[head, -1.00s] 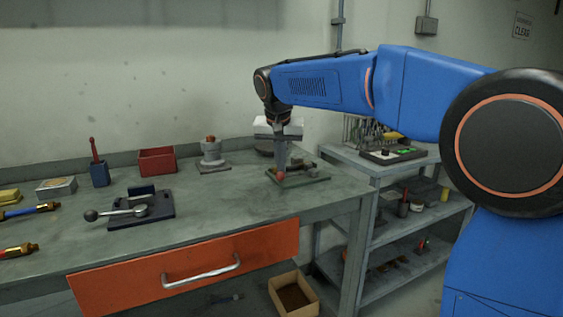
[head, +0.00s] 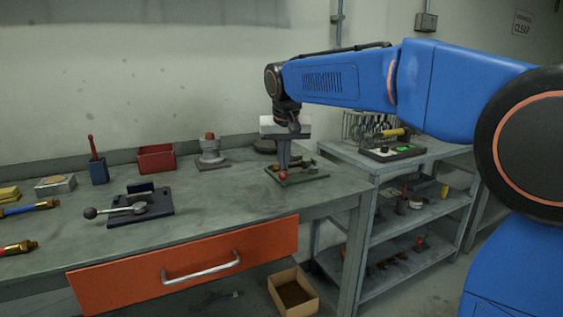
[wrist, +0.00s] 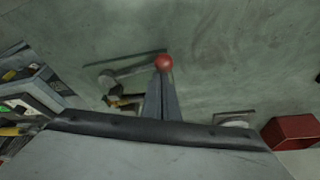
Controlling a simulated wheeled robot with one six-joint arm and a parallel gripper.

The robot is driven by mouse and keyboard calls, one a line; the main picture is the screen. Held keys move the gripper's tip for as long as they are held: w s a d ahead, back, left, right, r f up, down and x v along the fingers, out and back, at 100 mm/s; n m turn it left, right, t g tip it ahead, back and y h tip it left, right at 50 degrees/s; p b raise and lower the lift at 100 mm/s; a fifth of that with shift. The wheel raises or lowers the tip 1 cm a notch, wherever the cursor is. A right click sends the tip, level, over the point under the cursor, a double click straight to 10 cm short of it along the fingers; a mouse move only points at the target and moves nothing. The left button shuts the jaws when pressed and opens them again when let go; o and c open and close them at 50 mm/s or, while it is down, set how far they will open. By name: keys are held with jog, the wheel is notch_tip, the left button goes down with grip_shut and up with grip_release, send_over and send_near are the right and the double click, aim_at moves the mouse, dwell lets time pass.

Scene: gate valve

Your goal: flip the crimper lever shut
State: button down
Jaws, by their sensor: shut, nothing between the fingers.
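The crimper, as I take it, is the small fixture on a dark green plate (head: 312,180) at the right end of the bench. It has a red ball knob (head: 282,176), which also shows in the wrist view (wrist: 164,62). My gripper (head: 284,166) points down over the near left side of this plate. Its fingers are together and empty, with the tips right at the red knob; I cannot tell whether they touch it. In the wrist view the fingers (wrist: 163,78) end just below the knob.
Left on the bench is a dark plate (head: 165,209) with a black-knobbed lever (head: 90,213). Behind stand a red bin (head: 156,158) and a grey round fixture (head: 210,150). A shelf unit (head: 430,160) stands close at right. The middle of the bench is clear.

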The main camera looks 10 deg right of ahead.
jog(key=s+n, duration=0.1)
jog(key=s+d+n+y, duration=0.1)
jog(key=shift+s+d+n, duration=0.15)
jog(key=shift+s+n, duration=0.05)
jog(key=shift+n, duration=0.1)
jog(key=s+d+n, duration=0.1)
jog(key=n, duration=0.1)
jog(key=shift+s+d+n+y, duration=0.35)
jog(key=shift+s+n+y, duration=0.05)
jog(key=shift+s+d, duration=0.55)
jog(key=shift+d, duration=0.15)
jog(key=shift+s+d, duration=0.25)
jog(key=shift+d, duration=0.3)
jog(key=shift+s+d, duration=0.2)
jog(key=shift+d, duration=0.3)
